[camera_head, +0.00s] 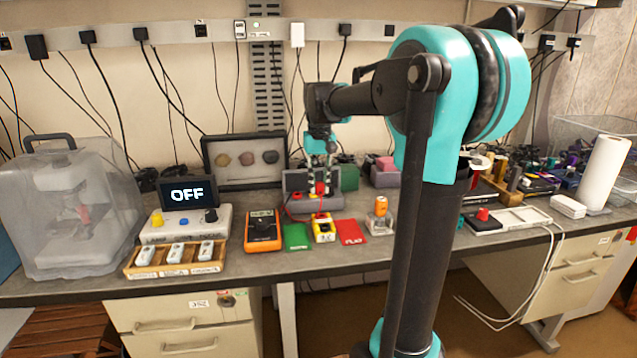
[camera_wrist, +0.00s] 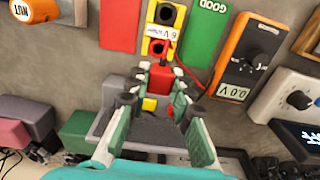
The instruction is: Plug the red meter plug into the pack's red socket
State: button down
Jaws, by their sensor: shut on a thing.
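My gripper (camera_wrist: 162,84) is shut on the red meter plug (camera_wrist: 163,76), with its fingers on either side of it. In the head view my gripper (camera_head: 320,176) points down, and the plug (camera_head: 320,188) shows at its tips, above the grey holder (camera_head: 328,203). The yellow pack (camera_head: 323,230) stands on the bench in front of the holder, apart from the plug. In the wrist view the pack's red socket (camera_wrist: 157,47) lies just beyond the plug, and its black socket (camera_wrist: 166,14) is farther off. The orange meter (camera_head: 263,231) reads 0.0 V in the wrist view. A red lead runs toward it.
A green card (camera_head: 297,237) and a red card (camera_head: 350,232) flank the pack. A wooden tray of packs (camera_head: 175,262) and a display reading OFF (camera_head: 188,193) are to the left.

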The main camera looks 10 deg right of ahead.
aim_at(321, 195)
jog(key=shift+s+d+f, duration=0.1)
jog(key=shift+s+d, duration=0.05)
jog(key=shift+s, duration=0.2)
jog(key=shift+s+f, duration=0.1)
jog(key=shift+f, duration=2.5)
jog(key=shift+f, duration=0.9)
dwell(0.9)
jog(key=c, duration=1.3)
grip_release()
jog(key=shift+o, duration=0.2)
